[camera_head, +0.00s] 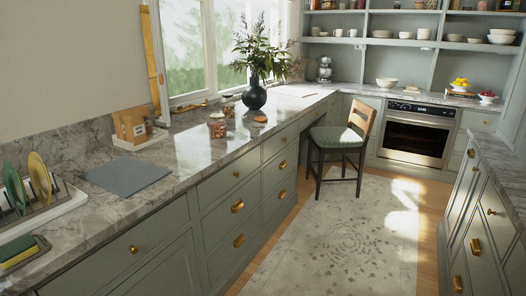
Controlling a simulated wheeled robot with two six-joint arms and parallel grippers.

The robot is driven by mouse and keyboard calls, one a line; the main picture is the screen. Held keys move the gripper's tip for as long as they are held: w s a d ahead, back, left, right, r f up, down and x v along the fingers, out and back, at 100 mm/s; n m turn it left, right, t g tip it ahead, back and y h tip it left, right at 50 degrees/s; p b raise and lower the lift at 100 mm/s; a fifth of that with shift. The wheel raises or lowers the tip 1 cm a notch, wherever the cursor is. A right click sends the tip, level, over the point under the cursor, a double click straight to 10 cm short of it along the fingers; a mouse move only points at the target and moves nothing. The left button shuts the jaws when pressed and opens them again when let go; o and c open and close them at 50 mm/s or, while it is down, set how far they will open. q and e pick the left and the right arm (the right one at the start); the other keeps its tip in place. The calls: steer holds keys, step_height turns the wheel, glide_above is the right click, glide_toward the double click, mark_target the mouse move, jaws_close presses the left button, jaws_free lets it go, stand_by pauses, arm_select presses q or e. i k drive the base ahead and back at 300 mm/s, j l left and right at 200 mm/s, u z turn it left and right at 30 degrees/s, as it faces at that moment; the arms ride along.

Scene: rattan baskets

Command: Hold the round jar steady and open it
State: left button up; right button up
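Two small round reddish-brown jars stand on the marble counter (185,160). The nearer jar (217,129) is left of the counter's middle, and the farther jar (229,110) is just behind it to the right. They are too small to tell whether either is lidded. A flat round brown piece (260,119) lies on the counter to their right; I cannot tell whether it is a lid. Neither of my grippers is in view.
A dark vase with leafy branches (254,95) stands behind the jars. A grey mat (126,175), a wooden block in a white tray (131,127) and a dish rack with plates (35,200) occupy the nearer counter. A chair (340,138) stands beside the counter. The rug (335,235) is clear.

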mark_target(218, 127)
steer(key=i+l, duration=0.1)
steer(key=i, duration=0.75)
steer(key=i+l, duration=0.1)
steer(key=i, duration=0.7)
